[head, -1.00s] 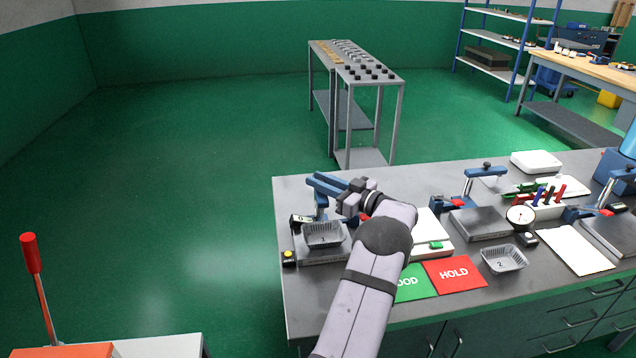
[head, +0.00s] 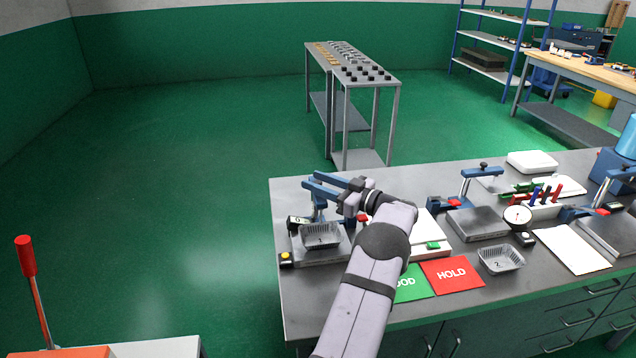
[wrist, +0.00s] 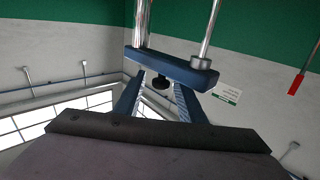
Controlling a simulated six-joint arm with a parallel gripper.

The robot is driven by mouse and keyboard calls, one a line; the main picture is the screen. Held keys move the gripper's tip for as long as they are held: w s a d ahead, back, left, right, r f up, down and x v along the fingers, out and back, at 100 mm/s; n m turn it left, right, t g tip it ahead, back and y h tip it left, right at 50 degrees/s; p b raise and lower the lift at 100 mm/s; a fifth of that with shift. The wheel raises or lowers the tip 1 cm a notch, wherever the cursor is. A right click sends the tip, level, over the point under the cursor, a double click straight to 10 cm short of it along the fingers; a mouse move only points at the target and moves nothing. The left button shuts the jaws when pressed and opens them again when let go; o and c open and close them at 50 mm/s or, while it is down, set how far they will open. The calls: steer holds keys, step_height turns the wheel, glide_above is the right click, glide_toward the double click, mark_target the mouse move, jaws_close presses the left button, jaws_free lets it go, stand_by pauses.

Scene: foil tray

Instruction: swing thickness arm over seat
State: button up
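The blue thickness arm (head: 318,187) stands on its post at the left station, at the left end of the grey bench. Foil tray 1 (head: 321,236) sits on the plate below it. My gripper (head: 345,197) is beside the blue arm at its right, above the station. In the wrist view a blue bar (wrist: 172,68) crosses just beyond my fingertips, with metal rods on it. My two ridged fingers (wrist: 161,84) are spread apart, with a black knob (wrist: 157,83) showing between them. I cannot tell whether they touch the bar or knob.
Foil tray 2 (head: 500,260) lies on the bench at the right of the red HOLD card (head: 452,274). A green GOOD card (head: 410,285) is partly hidden by my arm. More stations with blue arms (head: 480,172) stand to the right.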

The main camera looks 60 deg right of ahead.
steer(key=shift+s+f, duration=0.1)
steer(key=shift+s, duration=0.35)
steer(key=s+b, duration=0.2)
steer(key=s, duration=0.4)
steer(key=shift+s, duration=0.2)
steer(key=shift+w, duration=0.1)
